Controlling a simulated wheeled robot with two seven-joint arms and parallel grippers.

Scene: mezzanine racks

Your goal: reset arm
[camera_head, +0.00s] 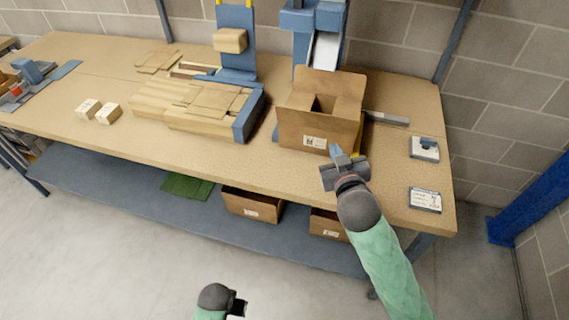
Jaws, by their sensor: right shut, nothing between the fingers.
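My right gripper (341,158) is shut and empty, in front of the right side of an open cardboard box (300,128) on the workbench (230,160). I cannot tell whether its tip touches the box. The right arm has a green sleeve and reaches in from the bottom right. My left gripper (238,305) is low at the bottom of the view, over the floor and away from the bench. Only its dark wrist and a small part of its fingers show, so its opening is unclear.
Stacked flat cardboard (185,105) and two small boxes (98,111) lie on the bench's left half. A label card (424,198) and a small device (425,149) lie at the right end. Cartons (252,205) sit on the lower shelf. A blue post (530,200) stands at right.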

